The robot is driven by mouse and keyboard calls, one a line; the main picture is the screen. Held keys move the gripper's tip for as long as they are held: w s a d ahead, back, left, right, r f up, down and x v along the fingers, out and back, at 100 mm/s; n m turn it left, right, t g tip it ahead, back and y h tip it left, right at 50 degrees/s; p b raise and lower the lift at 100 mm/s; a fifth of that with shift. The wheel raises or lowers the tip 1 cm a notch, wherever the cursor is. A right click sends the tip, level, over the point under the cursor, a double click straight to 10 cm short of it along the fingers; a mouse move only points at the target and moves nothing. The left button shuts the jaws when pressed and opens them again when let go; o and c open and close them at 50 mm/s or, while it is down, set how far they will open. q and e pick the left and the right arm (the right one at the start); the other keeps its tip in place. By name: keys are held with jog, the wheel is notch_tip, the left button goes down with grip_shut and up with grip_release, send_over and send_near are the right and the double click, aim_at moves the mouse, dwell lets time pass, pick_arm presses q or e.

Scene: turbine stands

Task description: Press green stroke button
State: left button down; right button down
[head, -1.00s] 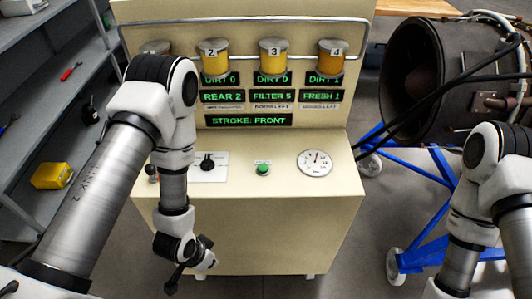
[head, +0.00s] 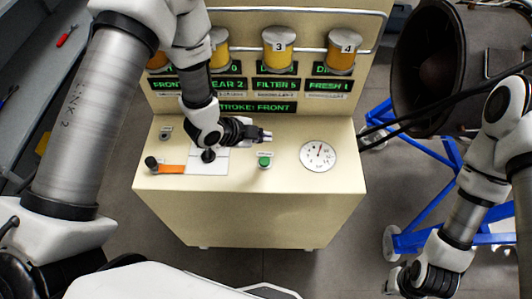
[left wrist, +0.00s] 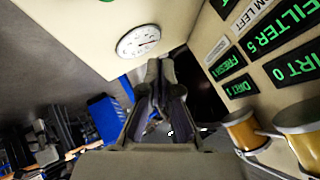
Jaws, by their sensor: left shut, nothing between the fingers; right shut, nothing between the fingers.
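The green stroke button (head: 264,161) sits on the cream panel top, left of the round gauge. A green sliver, which looks like the same button (left wrist: 107,1), shows at the top edge of the left wrist view. My left gripper (head: 265,135) is shut and empty. In the head view it lies just behind the button, pointing right across the panel; the two look apart. Its dark fingers (left wrist: 160,72) point past the gauge in the left wrist view. My right arm's wrist shows at the bottom right of the head view, with its fingers out of frame.
The gauge (head: 318,156) is right of the button. A black knob (head: 208,155) and an orange strip (head: 172,170) are to its left. Behind rise green-lettered displays (head: 275,84) and yellow canisters (head: 279,48). A turbine (head: 425,65) on a blue stand (head: 440,150) is at the right.

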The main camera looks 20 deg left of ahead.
aim_at(263, 162)
pick_arm(q)
notch_tip(263, 162, down, 9)
jog(key=b, duration=0.6)
jog(key=shift+b, duration=0.3)
jog(key=shift+s+r, duration=0.1)
dwell(1.0)
jog(key=shift+f+b, duration=0.35)
jog(key=shift+f, duration=0.1)
